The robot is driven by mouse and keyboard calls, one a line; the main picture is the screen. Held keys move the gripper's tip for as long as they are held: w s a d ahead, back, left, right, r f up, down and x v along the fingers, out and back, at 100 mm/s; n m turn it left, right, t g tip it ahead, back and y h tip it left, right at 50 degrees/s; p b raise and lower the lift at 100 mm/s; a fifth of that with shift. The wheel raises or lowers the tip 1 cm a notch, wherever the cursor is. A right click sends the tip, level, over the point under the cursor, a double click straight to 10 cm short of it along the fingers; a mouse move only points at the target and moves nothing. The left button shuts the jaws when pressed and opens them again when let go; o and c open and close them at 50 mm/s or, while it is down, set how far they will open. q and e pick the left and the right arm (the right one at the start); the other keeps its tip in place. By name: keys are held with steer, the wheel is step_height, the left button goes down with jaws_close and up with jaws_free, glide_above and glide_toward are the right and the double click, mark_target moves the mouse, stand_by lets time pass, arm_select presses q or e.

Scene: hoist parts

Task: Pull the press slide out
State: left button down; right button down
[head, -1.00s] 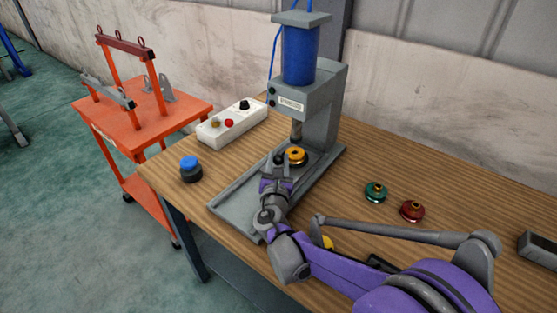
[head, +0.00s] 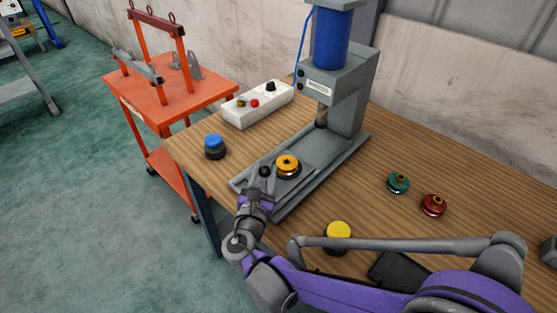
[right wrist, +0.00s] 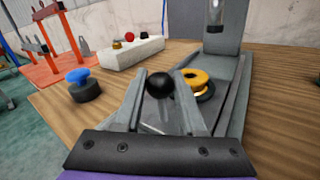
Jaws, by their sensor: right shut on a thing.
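The grey press (head: 350,92) stands on the wooden table with its blue cylinder on top and its ram (head: 321,117) above the base rail. The press slide (head: 301,183) is a flat plate on the rail, with an orange-yellow pulley (head: 287,163) on it. The slide and pulley sit forward of the ram, near the rail's front end. My right gripper (head: 261,183) is shut on the slide's black knob (right wrist: 160,85). In the right wrist view the knob is between the two fingers and the pulley (right wrist: 197,80) is just behind it. My left gripper is out of view.
A white control box (head: 258,105) and a blue-topped black button (head: 214,147) stand left of the press. Green (head: 398,183) and red (head: 433,205) pulleys and a yellow button (head: 338,235) lie to the right. An orange cart (head: 170,95) stands beyond the table's left edge.

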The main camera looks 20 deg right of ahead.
steer(key=shift+s+a, duration=0.25)
steer(key=shift+a, duration=0.25)
steer(key=shift+s+a, duration=0.2)
steer(key=shift+a, duration=0.25)
steer(key=c, duration=0.5)
jaws_free()
steer(key=v, duration=1)
steer(key=shift+s+a, duration=0.25)
steer(key=shift+s, duration=0.1)
